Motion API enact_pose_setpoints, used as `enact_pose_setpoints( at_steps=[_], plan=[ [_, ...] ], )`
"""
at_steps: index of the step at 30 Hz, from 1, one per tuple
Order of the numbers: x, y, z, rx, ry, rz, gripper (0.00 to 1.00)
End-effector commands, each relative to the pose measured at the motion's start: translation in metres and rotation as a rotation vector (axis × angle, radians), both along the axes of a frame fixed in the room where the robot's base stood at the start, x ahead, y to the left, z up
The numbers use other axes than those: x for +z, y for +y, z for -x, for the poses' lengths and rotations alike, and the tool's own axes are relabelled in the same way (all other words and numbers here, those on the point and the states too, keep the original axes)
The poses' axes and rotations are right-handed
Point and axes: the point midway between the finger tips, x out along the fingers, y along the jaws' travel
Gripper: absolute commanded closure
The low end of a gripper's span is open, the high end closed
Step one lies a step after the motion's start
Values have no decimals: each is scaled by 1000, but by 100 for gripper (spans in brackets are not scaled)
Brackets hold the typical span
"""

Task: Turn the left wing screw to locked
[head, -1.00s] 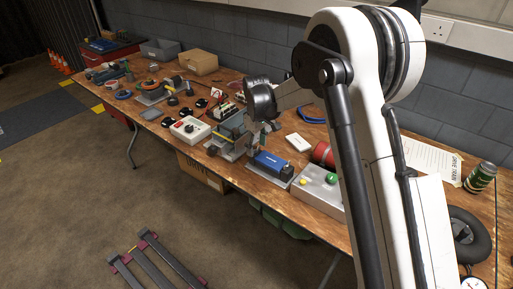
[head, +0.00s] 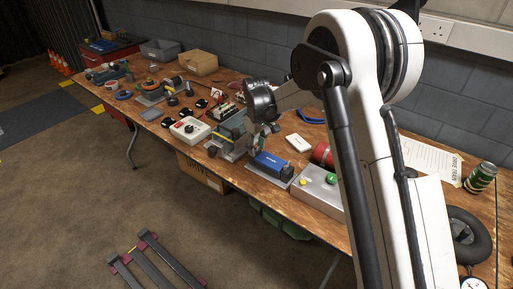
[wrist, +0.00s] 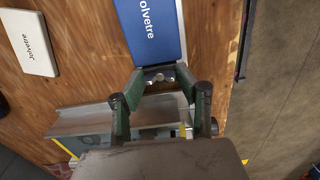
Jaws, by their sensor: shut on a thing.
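A small metallic wing screw (wrist: 158,77) shows in the wrist view, beside the end of a blue block (wrist: 152,35) with white lettering. My gripper (wrist: 161,77) has its two green-black fingers closed in around the screw, one on each side, shut on it. In the head view the blue block (head: 271,166) lies on a grey plate on the bench. My gripper (head: 256,143) is low behind its left end. The screw is too small and covered to make out there, and its turned angle is unclear.
A grey metal fixture (wrist: 80,121) lies close by my fingers in the wrist view. A white box (wrist: 27,43) sits on the wooden bench (wrist: 85,45). In the head view a control box (head: 190,130) stands left, and a grey box with green button (head: 320,189) right.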

Motion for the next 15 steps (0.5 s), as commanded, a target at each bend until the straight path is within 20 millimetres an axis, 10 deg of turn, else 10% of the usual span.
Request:
enact_pose_setpoints(
  at_steps=[15],
  plan=[
    [-2,0,0,-371,0,0,94]
  ],
)
